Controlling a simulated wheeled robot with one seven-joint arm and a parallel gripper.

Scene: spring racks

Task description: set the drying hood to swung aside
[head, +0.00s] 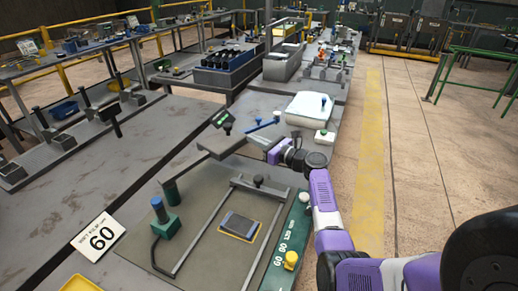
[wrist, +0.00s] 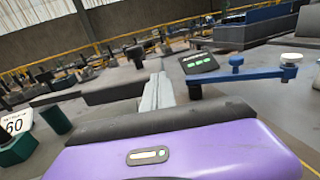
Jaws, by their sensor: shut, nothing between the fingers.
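A flat dark grey slab (head: 222,143) stands raised above the back left of the near work plate; it appears to be the drying hood, though I cannot be sure. It also shows left of my fingers in the wrist view (wrist: 112,90). My gripper (head: 262,143) is shut and empty, just right of the slab's far end. In the wrist view its grey fingers (wrist: 157,88) point forward; I cannot tell whether they touch the slab. The near plate (head: 205,245) carries a rail frame (head: 212,228) and a small dark rectangular piece (head: 240,224).
A blue lever (head: 264,125) and a small black display (head: 223,121) lie behind the gripper. A white block (head: 308,108) stands beyond. A green box with a blue-topped post (head: 164,224) is at left. A yellow knob (head: 291,260) is at right. The aisle floor (head: 440,160) is clear.

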